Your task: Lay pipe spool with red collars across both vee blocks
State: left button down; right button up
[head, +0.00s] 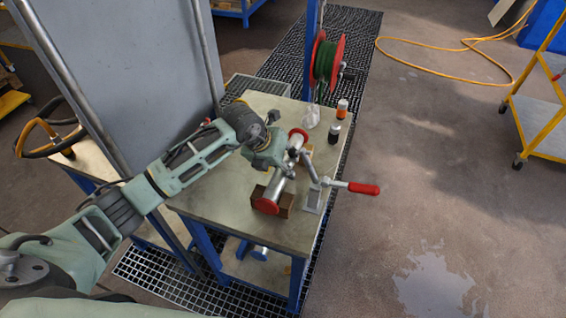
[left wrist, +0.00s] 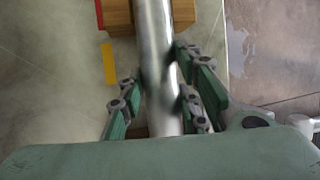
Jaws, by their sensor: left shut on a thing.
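The pipe spool (head: 283,181) is a silver tube with a red collar at each end, on the table in the head view. Its near collar (head: 267,206) hangs just in front of a brown vee block (head: 286,207). The far collar (head: 298,135) lies beyond my left gripper (head: 272,160), which is shut around the tube's middle. In the left wrist view the bare tube (left wrist: 155,45) runs between the green fingers, over a wooden block (left wrist: 118,16). The far vee block is mostly hidden by tube and gripper. I cannot tell whether the tube touches the blocks. My right gripper is out of view.
A toggle clamp with a red handle (head: 363,188) stands right of the spool, close to it. Small bottles (head: 335,131) and a clear item (head: 311,116) stand at the back right, below a hose reel (head: 327,58). The tabletop (head: 215,192) left of the spool is bare.

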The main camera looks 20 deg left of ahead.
pick_arm(q)
jog(key=shift+w, duration=0.1)
jog(key=c, duration=1.3)
grip_release()
jog(key=shift+o, duration=0.5)
